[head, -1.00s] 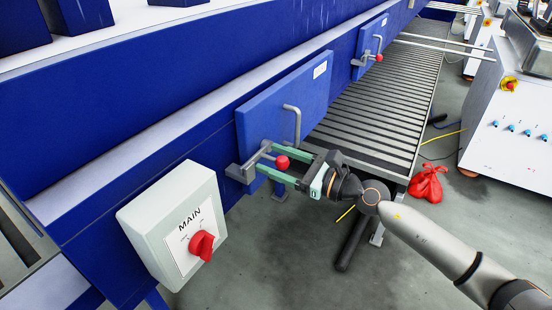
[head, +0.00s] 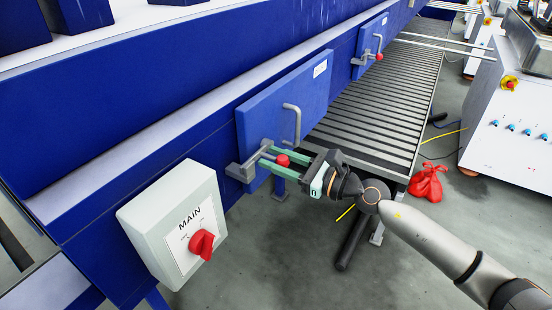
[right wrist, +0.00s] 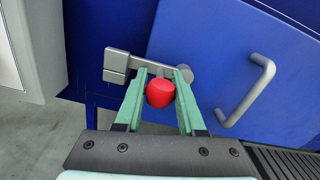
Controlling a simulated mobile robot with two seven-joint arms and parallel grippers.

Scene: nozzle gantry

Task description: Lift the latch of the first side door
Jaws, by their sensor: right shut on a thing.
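The first side door (head: 285,105) is a blue panel with a grey handle (head: 297,122) and a white label, and it looks shut. Its latch (head: 252,160) is a grey bar with a red knob (head: 282,160), lying across the lower door edge with its end at a grey bracket (head: 236,172). My right gripper (head: 266,153) has its green fingers shut on the latch, one on each side of the knob. In the right wrist view the red knob (right wrist: 160,93) sits between the fingers, and the latch bar (right wrist: 146,64) runs left into the bracket. My left gripper is not in view.
A grey MAIN switch box (head: 170,225) with a red knob stands left of the door. A second blue side door (head: 372,48) with its own latch is farther along. A roller conveyor (head: 385,95) lies right of the doors. A red bag (head: 427,182) sits on the floor.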

